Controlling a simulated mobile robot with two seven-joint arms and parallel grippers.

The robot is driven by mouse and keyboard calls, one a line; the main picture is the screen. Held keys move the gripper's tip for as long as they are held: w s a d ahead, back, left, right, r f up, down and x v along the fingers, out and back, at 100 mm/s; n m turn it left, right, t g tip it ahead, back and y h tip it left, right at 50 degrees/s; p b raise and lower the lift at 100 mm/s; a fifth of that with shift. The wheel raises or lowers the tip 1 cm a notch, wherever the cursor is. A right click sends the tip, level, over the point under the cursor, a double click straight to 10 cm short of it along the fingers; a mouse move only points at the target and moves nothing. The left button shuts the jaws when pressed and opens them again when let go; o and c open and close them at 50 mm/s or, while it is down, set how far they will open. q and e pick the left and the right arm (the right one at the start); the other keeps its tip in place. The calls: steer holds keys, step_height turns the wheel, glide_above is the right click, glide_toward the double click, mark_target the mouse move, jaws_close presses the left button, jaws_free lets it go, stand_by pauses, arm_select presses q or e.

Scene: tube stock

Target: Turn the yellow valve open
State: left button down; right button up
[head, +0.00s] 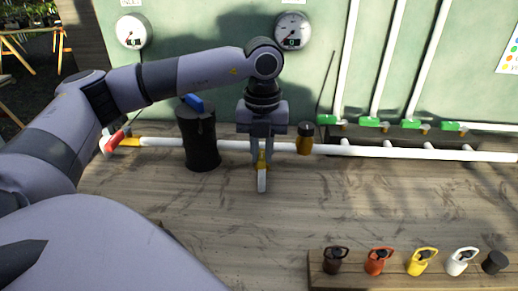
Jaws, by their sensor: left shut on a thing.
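The yellow valve (263,161) sits where a short white pipe stub branches toward me off the long horizontal white pipe (225,146). My left gripper (262,157) points down over it from above. Its two fingers are shut on the valve, one on each side, and hide most of it. Only a little yellow shows between and below the fingers, so I cannot tell the angle of its handle. The white stub (262,182) shows just below. My right gripper is not in view.
A black cylinder (202,140) with a blue handle stands left of my gripper. A red-handled valve (114,141) is farther left. A brass fitting (305,139) is close on the right. Green valves (370,122) line the back right. Several small coloured containers (420,262) stand front right. Two gauges (292,31) hang behind.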

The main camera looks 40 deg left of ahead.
mark_target(262, 155)
arm_select(q)
steer(key=c, duration=1)
jaws_free()
steer(key=shift+c, duration=0.2)
steer(key=shift+r, duration=0.1)
step_height(262, 155, up, 7)
steer(key=shift+r, duration=0.1)
